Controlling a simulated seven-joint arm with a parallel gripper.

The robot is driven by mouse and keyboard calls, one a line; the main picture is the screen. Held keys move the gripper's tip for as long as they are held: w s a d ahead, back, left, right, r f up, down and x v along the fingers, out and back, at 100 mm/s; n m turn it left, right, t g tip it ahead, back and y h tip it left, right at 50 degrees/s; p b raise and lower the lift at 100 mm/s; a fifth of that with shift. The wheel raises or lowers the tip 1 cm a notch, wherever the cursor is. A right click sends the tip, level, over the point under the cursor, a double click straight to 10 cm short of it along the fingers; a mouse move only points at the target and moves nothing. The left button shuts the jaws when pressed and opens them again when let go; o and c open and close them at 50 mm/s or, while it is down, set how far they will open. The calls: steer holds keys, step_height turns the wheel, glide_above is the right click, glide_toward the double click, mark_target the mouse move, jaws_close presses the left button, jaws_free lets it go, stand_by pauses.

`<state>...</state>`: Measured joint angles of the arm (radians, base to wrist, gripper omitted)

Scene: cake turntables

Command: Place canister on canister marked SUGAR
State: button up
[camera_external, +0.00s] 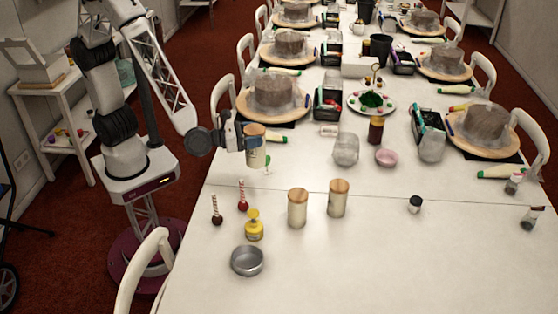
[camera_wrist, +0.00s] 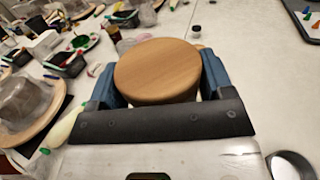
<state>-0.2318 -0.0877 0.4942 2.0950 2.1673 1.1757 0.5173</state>
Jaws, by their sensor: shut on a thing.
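My gripper (camera_external: 246,143) is shut on a pale canister with a wooden lid (camera_external: 257,157), at the left edge of the table. In the wrist view the round lid (camera_wrist: 158,70) sits between the two blue fingers and hides most of the canister body. The canister looks upright; I cannot tell how far it is above the table. Two similar wooden-lidded canisters stand apart from it, nearer the front: a left one (camera_external: 297,210) and a right one (camera_external: 338,200). I cannot read a SUGAR marking on any canister.
A yellow bottle (camera_external: 254,226), a red bottle (camera_external: 242,197), a dark bottle (camera_external: 217,213) and a grey round pan (camera_external: 247,261) stand left of the two canisters. A clear jar (camera_external: 345,150) and pink bowl (camera_external: 386,158) stand behind. The table's front right is largely clear.

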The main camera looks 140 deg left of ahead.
steer(key=shift+f, duration=0.95)
steer(key=w+a, duration=0.3)
steer(key=w, duration=0.4)
steer(key=w+a+f, duration=0.1)
steer(key=w+a, duration=0.2)
steer(key=w, duration=0.4)
steer(key=shift+w+a+f, duration=0.2)
steer(key=shift+w+a, duration=0.05)
steer(key=shift+w, duration=0.1)
steer(key=shift+f, duration=1.75)
steer(key=shift+f, duration=0.15)
steer(key=o, duration=1.1)
